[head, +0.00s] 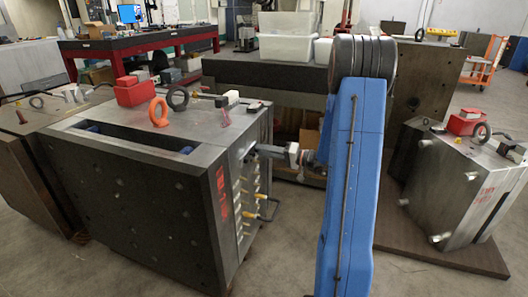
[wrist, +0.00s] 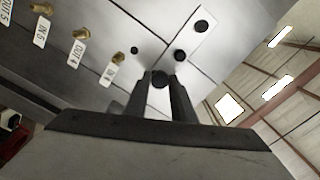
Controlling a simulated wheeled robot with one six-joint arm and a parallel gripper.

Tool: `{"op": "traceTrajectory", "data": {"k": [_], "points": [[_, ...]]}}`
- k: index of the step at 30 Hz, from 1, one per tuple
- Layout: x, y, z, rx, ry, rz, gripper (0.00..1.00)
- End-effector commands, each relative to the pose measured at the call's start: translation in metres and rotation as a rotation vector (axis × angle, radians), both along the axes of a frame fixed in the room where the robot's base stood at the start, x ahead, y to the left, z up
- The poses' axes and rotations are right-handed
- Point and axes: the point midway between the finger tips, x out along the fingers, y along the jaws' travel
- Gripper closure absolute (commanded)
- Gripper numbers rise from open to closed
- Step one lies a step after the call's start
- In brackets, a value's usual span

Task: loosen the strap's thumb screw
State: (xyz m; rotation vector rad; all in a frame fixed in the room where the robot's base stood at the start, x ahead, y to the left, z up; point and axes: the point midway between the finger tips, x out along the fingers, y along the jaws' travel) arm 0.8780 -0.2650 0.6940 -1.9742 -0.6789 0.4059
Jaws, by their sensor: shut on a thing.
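My gripper (wrist: 161,82) is shut on a dark round thumb screw (wrist: 160,77), which sits between the fingertips in the wrist view. The strap (wrist: 192,41) is a pale flat metal plate running from the thumb screw to the upper right, with two dark round spots on it. It lies against the face of the large steel mould base (head: 130,180). In the head view, my gripper (head: 262,150) reaches the right-hand face of that mould base near its top. The thumb screw and strap cannot be made out there.
Brass fittings (wrist: 118,58) with white labels line the same face beside the strap. They show below my gripper in the head view (head: 245,213). An orange ring (head: 158,112) and a red box (head: 134,93) stand on top. Another mould base (head: 465,190) stands at right.

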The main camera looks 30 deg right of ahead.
Motion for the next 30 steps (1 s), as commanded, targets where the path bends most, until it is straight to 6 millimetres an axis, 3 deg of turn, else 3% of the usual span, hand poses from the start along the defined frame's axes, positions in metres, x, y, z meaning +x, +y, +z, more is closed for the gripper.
{"op": "traceTrajectory", "data": {"k": [17, 18, 19, 30], "points": [[-0.0007, 0.0009, -0.0019, -0.022, -0.013, 0.002, 1.00], [-0.0007, 0.0009, -0.0019, -0.022, -0.013, 0.002, 0.68], [-0.0007, 0.0008, -0.0018, -0.022, -0.013, 0.002, 0.60], [-0.0019, -0.0013, -0.0006, -0.021, -0.015, 0.000, 0.58]]}}
